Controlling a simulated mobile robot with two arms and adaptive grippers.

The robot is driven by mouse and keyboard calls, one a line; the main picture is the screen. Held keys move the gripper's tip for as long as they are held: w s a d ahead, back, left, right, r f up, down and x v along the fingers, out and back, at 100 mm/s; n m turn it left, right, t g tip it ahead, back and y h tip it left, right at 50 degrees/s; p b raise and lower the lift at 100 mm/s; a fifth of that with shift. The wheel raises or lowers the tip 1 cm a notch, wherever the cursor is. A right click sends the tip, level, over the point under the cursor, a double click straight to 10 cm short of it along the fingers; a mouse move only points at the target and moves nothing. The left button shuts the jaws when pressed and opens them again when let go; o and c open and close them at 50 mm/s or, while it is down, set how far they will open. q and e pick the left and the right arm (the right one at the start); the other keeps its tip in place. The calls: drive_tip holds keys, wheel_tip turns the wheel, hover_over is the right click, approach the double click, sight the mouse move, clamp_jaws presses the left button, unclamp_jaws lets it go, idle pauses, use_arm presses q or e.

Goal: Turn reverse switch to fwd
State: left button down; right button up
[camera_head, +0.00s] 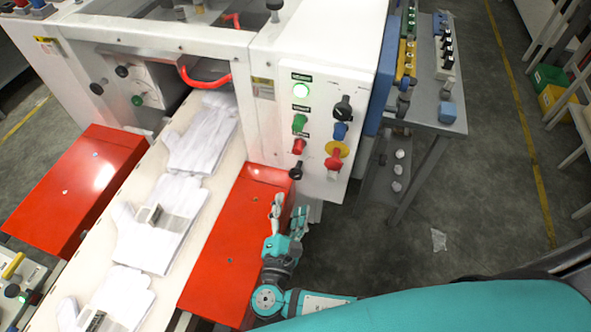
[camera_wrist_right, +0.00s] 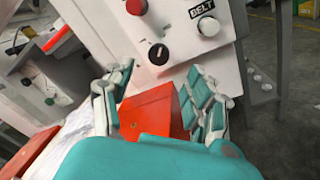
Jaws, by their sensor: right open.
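The control panel (camera_head: 322,130) is on the white machine's front. It has a black rotary knob (camera_head: 295,170) at lower left and another black rotary knob (camera_head: 343,107) at upper right. I cannot read which is the reverse switch. In the right wrist view a black knob (camera_wrist_right: 158,54) with a white pointer mark sits ahead, between and beyond my fingers. My right gripper (camera_head: 288,212) is open and empty, below the panel's lower left knob and apart from it. It also shows in the right wrist view (camera_wrist_right: 163,82), fingers spread. My left gripper is not in view.
A red button (camera_wrist_right: 136,6) and a white button (camera_wrist_right: 208,26) by a BELT label flank the knob. A red cover (camera_head: 235,245) lies beside my right gripper. White gloves (camera_head: 200,140) lie on the belt. A grey bench (camera_head: 425,110) stands right of the machine.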

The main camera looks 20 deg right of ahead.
sight(296, 177)
drive_tip(key=p+x, duration=0.1)
drive_tip(key=x, duration=0.8)
drive_tip(key=shift+w, duration=0.25)
drive_tip(key=shift+w+d, duration=0.2)
drive_tip(key=shift+w, duration=0.15)
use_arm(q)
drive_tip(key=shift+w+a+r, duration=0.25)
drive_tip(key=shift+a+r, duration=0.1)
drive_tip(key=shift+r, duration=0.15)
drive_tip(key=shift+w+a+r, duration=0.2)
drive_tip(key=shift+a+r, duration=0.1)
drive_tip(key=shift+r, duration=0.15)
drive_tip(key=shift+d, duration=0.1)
use_arm(e)
drive_tip(key=shift+c, duration=1)
clamp_jaws()
use_arm(q)
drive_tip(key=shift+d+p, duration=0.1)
drive_tip(key=shift+p, duration=0.2)
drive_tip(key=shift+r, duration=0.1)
